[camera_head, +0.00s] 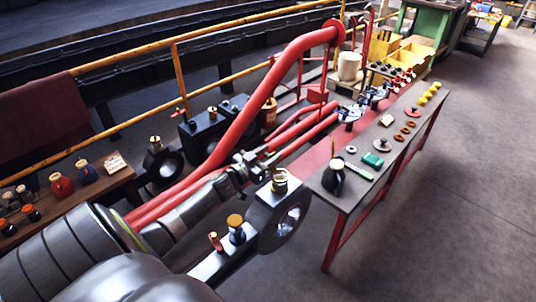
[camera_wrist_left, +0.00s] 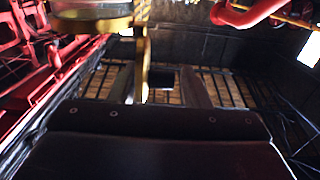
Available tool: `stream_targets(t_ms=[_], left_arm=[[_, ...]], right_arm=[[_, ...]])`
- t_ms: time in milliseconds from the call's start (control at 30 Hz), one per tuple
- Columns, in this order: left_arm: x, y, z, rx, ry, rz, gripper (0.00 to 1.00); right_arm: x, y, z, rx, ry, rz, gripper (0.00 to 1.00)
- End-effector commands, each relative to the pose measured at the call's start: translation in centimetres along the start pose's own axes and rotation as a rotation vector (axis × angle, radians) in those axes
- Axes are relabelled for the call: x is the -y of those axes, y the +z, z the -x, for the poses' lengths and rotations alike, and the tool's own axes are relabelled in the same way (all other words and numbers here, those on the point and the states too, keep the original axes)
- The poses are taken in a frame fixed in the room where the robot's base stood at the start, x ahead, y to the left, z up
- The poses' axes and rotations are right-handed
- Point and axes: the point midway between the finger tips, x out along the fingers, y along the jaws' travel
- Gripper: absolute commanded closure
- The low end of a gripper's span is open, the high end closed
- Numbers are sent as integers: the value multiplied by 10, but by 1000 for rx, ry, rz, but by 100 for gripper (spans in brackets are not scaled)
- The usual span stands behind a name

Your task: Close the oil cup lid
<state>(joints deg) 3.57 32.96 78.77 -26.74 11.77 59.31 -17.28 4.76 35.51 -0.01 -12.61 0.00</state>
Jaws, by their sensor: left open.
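An oil cup (camera_head: 280,183) with a brass-coloured top stands on the dark rod end with the round bore, in the middle of the head view. Its lid is too small there to tell its position. My left gripper (camera_head: 259,166) is open, just left of the cup's top. In the left wrist view, the two fingers of my left gripper (camera_wrist_left: 160,88) stand apart. A clear cup with a brass rim (camera_wrist_left: 95,22) and an upright brass piece (camera_wrist_left: 140,55) show close by, the brass piece partly across the fingers. Contact cannot be told. My right gripper is not in view.
A second oil cup with a brass top (camera_head: 236,228) stands on the rod nearer to me. Another brass-topped fitting (camera_head: 155,144) is at left. Red pipes run beside my left arm. A workbench (camera_head: 340,202) with a black oil can (camera_head: 334,179) and small parts stands right.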

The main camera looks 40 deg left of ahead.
Motion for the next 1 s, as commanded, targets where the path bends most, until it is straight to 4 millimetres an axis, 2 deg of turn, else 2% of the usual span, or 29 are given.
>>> stream_targets(t_ms=[67,300,367,1000], left_arm=[[0,0,0,0,0,0,57],[0,0,0,0,0,0,89],[0,0,0,0,0,0,94],[-1,-1,0,0,-1,-24,94]], right_arm=[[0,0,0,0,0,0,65],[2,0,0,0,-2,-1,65],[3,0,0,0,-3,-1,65],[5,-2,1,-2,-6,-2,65]])
